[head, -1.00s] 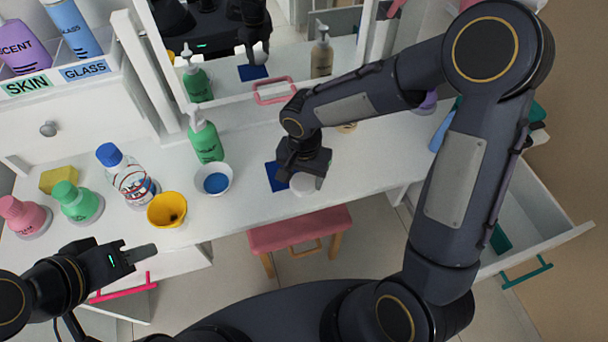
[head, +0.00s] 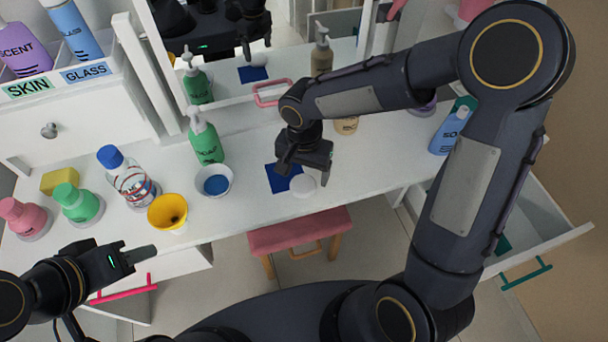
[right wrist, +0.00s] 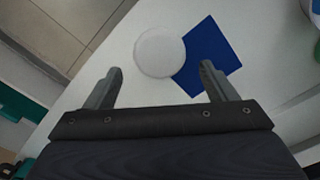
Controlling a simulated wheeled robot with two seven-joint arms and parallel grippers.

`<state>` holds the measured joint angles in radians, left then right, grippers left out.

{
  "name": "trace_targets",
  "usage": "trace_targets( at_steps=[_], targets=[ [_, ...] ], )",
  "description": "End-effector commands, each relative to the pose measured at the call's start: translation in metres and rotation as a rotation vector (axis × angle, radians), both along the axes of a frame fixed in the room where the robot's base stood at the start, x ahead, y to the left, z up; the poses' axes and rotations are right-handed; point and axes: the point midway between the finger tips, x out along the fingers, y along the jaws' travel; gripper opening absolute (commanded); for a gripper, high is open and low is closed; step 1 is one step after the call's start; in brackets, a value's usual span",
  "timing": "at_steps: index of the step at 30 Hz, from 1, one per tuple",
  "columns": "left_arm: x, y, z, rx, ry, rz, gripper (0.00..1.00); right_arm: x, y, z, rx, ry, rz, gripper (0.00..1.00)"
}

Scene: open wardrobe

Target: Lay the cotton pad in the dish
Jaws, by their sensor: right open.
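The cotton pad (head: 303,186) is a white round disc lying flat on the white tabletop, against the right edge of a dark blue square (head: 281,180). In the right wrist view the pad (right wrist: 159,52) shows just beyond and between the fingertips. My right gripper (head: 304,174) is open and empty, pointing down above the pad and square. It also shows in the right wrist view (right wrist: 161,70). The dish (head: 229,186), a small white bowl with a blue inside, stands left of the square. My left gripper (head: 148,251) is off the table's front edge at lower left; its jaw gap is not clear.
A yellow cup (head: 166,213) stands left of the dish, with a green pump bottle (head: 206,143) behind it. A clear blue-capped bottle (head: 129,178) is further left. A pink stool (head: 299,231) stands in front. An open drawer (head: 540,225) juts out at right.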

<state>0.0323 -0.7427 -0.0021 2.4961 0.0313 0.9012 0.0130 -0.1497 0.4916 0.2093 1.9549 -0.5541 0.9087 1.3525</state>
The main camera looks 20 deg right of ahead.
Motion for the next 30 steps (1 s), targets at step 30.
trace_targets(
  at_steps=[30],
  targets=[
    [0.000, 0.000, 0.009, 0.000, 0.000, 0.000, 0.36, -0.073, -0.068, 0.130, 0.139, -0.167, 0.178, 0.78]
  ],
)
